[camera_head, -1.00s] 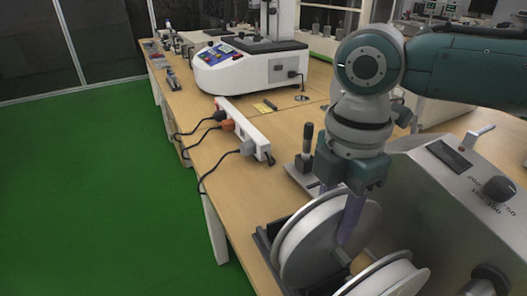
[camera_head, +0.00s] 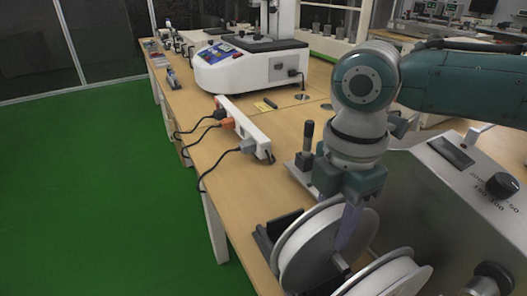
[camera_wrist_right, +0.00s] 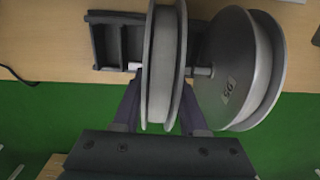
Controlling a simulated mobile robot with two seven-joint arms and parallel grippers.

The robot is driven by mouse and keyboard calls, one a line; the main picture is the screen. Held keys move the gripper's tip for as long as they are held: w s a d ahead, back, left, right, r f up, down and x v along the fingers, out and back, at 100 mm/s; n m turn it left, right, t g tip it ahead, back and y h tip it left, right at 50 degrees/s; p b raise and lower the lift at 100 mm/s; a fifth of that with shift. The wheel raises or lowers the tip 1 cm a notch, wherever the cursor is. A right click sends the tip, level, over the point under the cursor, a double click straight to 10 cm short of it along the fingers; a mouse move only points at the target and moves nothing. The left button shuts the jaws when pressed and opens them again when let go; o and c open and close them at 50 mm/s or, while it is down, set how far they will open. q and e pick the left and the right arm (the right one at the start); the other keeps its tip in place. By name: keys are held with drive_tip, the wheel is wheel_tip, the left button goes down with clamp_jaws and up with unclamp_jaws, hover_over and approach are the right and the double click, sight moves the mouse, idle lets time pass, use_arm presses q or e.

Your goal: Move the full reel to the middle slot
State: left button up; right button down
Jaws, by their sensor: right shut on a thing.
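A white reel (camera_head: 305,245) stands upright at the front of the bench, also in the right wrist view (camera_wrist_right: 162,60). My right gripper (camera_head: 346,235) points down at it, its two fingers shut on the reel from both sides in the wrist view (camera_wrist_right: 160,108). A second white reel (camera_head: 388,278) stands to the right, seen with a number on its flange in the wrist view (camera_wrist_right: 228,85). A black rack (camera_head: 266,238) shows left of the held reel, with open sections in the wrist view (camera_wrist_right: 121,42). I cannot tell which reel is fuller. My left gripper is out of view.
A grey machine with a knob (camera_head: 450,200) stands close on the right. A small post with a black handle (camera_head: 305,150) and a white power strip (camera_head: 245,125) with plugged cables lie beyond the rack. A white-grey instrument (camera_head: 245,65) stands farther back.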

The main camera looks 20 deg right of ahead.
sight(338, 206)
idle(0.3)
unclamp_jaws()
idle(0.6)
drive_tip(key=shift+r, duration=0.1)
drive_tip(key=shift+r+p, duration=0.2)
drive_tip(key=shift+p, duration=0.2)
wheel_tip(338, 206, up, 6)
drive_tip(key=p, duration=0.7)
drive_tip(key=shift+r, duration=0.25)
drive_tip(key=shift+f, duration=0.1)
